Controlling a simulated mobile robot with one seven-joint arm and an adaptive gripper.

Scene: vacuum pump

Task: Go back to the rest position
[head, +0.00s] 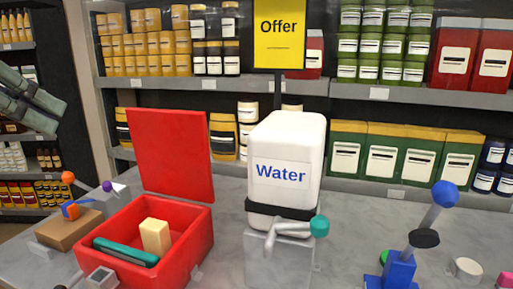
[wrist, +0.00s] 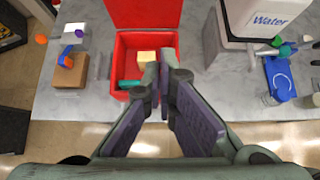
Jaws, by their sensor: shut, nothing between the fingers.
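My gripper (wrist: 164,78) shows in the wrist view with its fingertips together and nothing between them. It is in front of an open red box (wrist: 122,70), apart from it as far as I can tell, and its fingers cover part of the box's right side. Inside lie a pale yellow block (head: 155,236) and a teal item (head: 125,252).
A white water container (head: 287,140) with a teal-knobbed tap (head: 319,226) stands right of the box. A blue lever device (head: 398,268) is further right on the grey counter (head: 345,250). A brown block (head: 68,229) sits left. Stocked shelves (head: 255,86) line the back.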

